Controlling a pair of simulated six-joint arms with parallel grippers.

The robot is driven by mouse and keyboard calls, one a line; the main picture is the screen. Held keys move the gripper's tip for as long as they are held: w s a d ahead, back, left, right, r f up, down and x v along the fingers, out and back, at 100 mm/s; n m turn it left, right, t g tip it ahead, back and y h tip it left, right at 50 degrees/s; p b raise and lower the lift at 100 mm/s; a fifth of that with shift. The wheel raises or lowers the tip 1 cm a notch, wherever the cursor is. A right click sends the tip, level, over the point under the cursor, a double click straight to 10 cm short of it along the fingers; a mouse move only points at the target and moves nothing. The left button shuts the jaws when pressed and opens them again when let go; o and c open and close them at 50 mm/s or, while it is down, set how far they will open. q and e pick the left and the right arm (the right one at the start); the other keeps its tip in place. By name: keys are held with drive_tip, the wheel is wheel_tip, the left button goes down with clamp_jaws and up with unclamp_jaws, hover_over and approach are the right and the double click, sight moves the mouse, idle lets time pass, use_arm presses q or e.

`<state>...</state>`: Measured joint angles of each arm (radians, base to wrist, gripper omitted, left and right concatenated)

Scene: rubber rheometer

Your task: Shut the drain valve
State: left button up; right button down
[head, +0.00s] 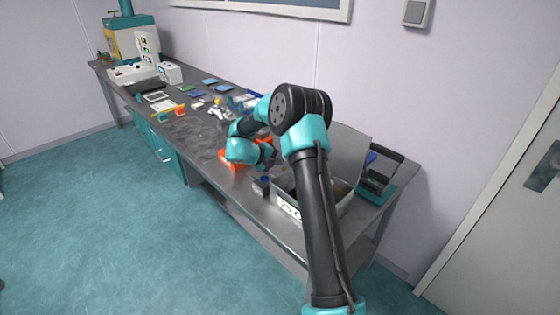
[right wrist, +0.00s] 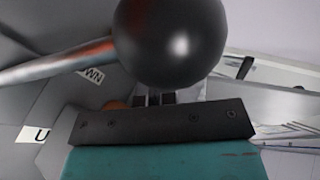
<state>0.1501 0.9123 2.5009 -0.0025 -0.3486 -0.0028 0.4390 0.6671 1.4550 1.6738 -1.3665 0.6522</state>
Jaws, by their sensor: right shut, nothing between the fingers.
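I cannot make out a drain valve for certain in either view. In the right wrist view a large black ball knob (right wrist: 170,40) sits close in front of my right gripper (right wrist: 154,98), on or beside a shiny metal rod (right wrist: 55,65) running left. I cannot tell if the gripper touches the knob. My right gripper is shut and empty; its fingertips are partly hidden by the knob. In the head view my right gripper (head: 268,158) is over the bench, near an orange-red item (head: 230,160). My left gripper is not in view.
Partly hidden labels reading "WN" (right wrist: 92,75) and "U" (right wrist: 33,135) are on a grey surface. A teal and yellow machine (head: 132,40) stands at the far end.

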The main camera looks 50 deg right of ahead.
drive_tip(key=v, duration=0.8)
drive_tip(key=shift+w+a+r, duration=0.25)
drive_tip(key=w+a, duration=0.2)
drive_tip(key=a, duration=0.1)
drive_tip(key=shift+w+f, duration=0.1)
drive_tip(key=shift+w, duration=0.15)
drive_tip(key=shift+d+f, duration=0.1)
drive_tip(key=shift+d, duration=0.1)
drive_tip(key=x, duration=0.9)
drive_tip(key=shift+s+d+f, duration=0.1)
drive_tip(key=shift+s+d, duration=0.05)
drive_tip(key=shift+s, duration=0.15)
drive_tip(key=d, duration=0.1)
drive_tip(key=s+d, duration=0.1)
drive_tip(key=d, duration=0.1)
drive_tip(key=shift+s, duration=0.15)
drive_tip(key=shift+s+d, duration=0.15)
drive_tip(key=shift+d, duration=0.25)
